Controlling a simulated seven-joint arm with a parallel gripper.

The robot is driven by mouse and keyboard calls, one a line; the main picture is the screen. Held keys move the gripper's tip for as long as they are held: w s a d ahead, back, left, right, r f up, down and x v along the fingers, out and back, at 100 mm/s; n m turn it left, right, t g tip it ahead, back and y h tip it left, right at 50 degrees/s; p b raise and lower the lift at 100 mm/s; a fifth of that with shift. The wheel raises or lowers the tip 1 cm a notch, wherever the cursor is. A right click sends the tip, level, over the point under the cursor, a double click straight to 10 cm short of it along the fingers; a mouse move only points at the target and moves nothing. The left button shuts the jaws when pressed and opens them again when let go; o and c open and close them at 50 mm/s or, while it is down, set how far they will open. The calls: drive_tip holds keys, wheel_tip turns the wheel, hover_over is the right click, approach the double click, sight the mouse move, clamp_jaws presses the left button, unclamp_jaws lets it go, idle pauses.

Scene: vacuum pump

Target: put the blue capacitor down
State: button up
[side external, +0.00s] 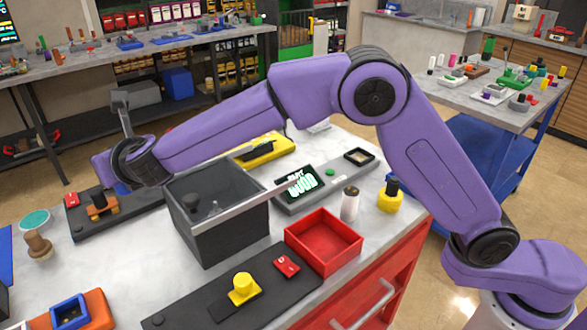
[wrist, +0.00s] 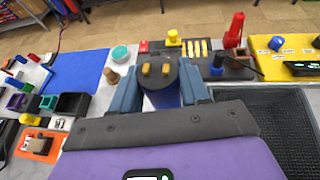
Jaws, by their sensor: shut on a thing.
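The blue capacitor (wrist: 158,72) shows in the wrist view as an upright-looking cylinder with a dark grey top, two yellow terminals and a blue body. My gripper (wrist: 158,90) is shut on it, with a blue-grey finger on each side. Its lower end is hidden behind my gripper, so I cannot tell its height above the table. In the side external view my gripper is mostly hidden behind my wrist at the left, beyond the dark bin, and I cannot make out the capacitor there.
The dark bin (side external: 218,225) stands right of my gripper. A blue mat (wrist: 72,78), a teal disc (wrist: 121,53) and a brown peg (wrist: 112,77) lie to the left in the wrist view. A red tray (side external: 325,242) is nearer the front. White tabletop around the peg is clear.

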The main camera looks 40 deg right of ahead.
drive_tip(key=s+d+m+g+h, duration=0.15)
drive_tip(key=d+m+h, duration=0.4)
drive_tip(key=d, duration=1.35)
drive_tip(key=s+d+m+g+h, duration=0.15)
drive_tip(key=d+m+h, duration=0.4)
drive_tip(key=d, duration=1.35)
drive_tip(key=s+d+m+g+h, duration=0.2)
drive_tip(key=s+d+m+g, duration=0.35)
drive_tip(key=s+d, duration=0.7)
drive_tip(key=s+d+m+g+h, duration=0.2)
drive_tip(key=s+d+m+g, duration=0.4)
drive_tip(key=s+d, duration=0.65)
drive_tip(key=shift+n+g, duration=0.45)
drive_tip(key=shift+g, duration=0.1)
drive_tip(key=shift+w+d+f, duration=0.65)
drive_tip(key=shift+w+f, duration=0.95)
drive_tip(key=shift+f, duration=1.4)
drive_tip(key=shift+w+d+f, duration=0.6)
drive_tip(key=shift+w+f, duration=1)
drive_tip(key=shift+f, duration=1.45)
drive_tip(key=shift+w+d+f, duration=0.65)
drive_tip(key=shift+w+f, duration=0.95)
drive_tip(key=shift+f, duration=1.4)
